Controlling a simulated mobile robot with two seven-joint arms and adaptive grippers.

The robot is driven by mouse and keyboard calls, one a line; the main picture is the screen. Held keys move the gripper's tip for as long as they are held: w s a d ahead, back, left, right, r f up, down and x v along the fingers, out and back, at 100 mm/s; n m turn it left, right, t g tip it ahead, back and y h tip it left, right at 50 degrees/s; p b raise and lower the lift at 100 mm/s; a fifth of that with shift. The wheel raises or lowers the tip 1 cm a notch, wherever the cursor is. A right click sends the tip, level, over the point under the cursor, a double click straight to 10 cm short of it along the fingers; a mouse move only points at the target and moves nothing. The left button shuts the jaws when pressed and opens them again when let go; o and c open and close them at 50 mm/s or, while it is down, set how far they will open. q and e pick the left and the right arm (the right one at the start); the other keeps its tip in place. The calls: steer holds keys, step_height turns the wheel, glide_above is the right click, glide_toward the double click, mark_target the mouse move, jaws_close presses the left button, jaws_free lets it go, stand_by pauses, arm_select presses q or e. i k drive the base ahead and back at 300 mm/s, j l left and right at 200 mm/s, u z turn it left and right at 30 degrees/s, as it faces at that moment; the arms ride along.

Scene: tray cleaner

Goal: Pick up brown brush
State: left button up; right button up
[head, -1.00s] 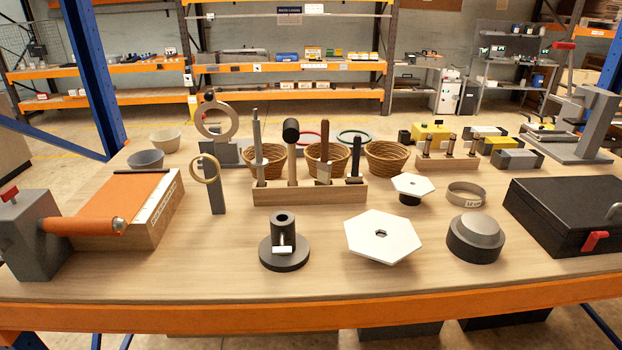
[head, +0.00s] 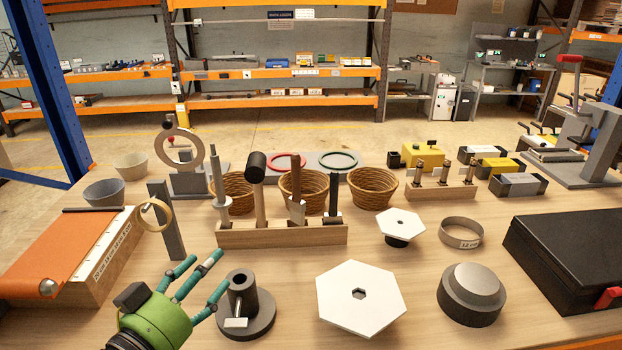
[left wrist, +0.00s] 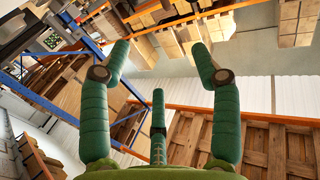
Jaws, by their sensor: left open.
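A wooden rack (head: 270,237) stands mid-table in the head view with several upright tools in it. The brown brush (head: 296,178) is the brown-handled tool right of centre, upright, with a pale part low down at the rack. My green left gripper (head: 204,277) is at the lower left, in front of and left of the rack, clearly apart from the brush. Its fingers are spread and empty. In the left wrist view the open fingers (left wrist: 160,62) point at shelving and the far wall, and no brush shows there. My right gripper is in no view.
A black-headed mallet (head: 257,185) stands left of the brush, a black tool (head: 334,192) right of it. A dark round stand (head: 246,318) is beside my gripper. Wicker baskets (head: 373,188) sit behind the rack. A white hexagonal plate (head: 340,300) lies right front.

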mark_target(297, 206)
steer(key=i+l, duration=0.6)
steer(key=i, duration=0.25)
